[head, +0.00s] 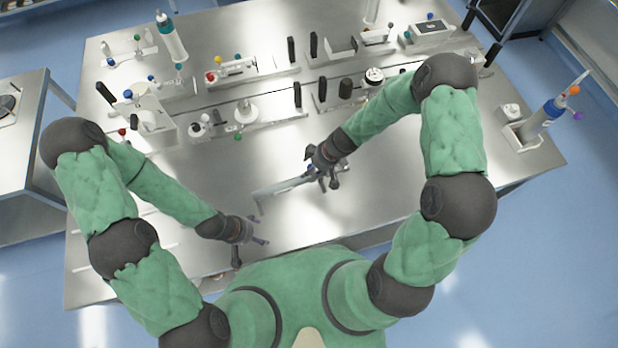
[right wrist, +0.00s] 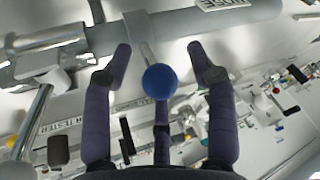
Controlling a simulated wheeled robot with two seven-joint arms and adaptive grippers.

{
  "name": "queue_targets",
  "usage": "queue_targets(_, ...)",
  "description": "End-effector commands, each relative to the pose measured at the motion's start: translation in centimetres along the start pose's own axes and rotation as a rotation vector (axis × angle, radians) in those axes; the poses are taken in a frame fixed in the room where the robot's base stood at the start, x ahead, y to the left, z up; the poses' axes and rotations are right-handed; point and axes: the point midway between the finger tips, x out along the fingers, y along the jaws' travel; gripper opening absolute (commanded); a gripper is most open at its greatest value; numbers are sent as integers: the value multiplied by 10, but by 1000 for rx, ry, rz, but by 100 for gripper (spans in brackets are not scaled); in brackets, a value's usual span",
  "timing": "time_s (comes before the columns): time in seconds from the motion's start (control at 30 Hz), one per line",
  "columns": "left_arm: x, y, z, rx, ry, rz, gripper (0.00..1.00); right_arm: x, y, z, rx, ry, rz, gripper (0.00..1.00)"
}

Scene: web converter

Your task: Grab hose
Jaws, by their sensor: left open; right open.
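The hose (head: 284,187) is a grey tube lying on the steel table, left of my right gripper (head: 326,180) in the head view. In the right wrist view the grey tube (right wrist: 190,38) runs across the top, with an upside-down "HOSE" label. A blue ball on a short stem (right wrist: 160,82) shows between the open fingers of my right gripper (right wrist: 159,49). The fingertips are close to the tube; I cannot tell whether they touch it. My left gripper (head: 254,250) is open and empty near the table's front edge, apart from the hose.
The steel table (head: 215,180) holds several mounted fixtures with coloured knobs along its back. A white box-like unit (head: 150,125) stands at left. A bottle in a holder (head: 545,118) stands at the right edge. The front middle is mostly clear.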

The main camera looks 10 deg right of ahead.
Motion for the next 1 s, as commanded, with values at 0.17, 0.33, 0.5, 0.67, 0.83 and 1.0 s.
queue_targets(0.17,0,0,0,0,0,0,73,0,0,0,0,0,0,46)
queue_targets(0.33,0,0,0,0,0,0,73,-1,0,0,0,0,0,0)
queue_targets(0.5,0,0,0,0,0,0,73,-1,1,-1,0,2,1,0)
queue_targets(0.67,-1,0,0,0,0,0,73,-2,0,-1,0,2,1,0)
queue_targets(0.83,-7,2,0,0,0,0,73,-9,-2,-6,-1,2,1,0)
queue_targets(1.0,-21,8,1,0,0,0,73,-26,-8,-19,-1,3,2,0)
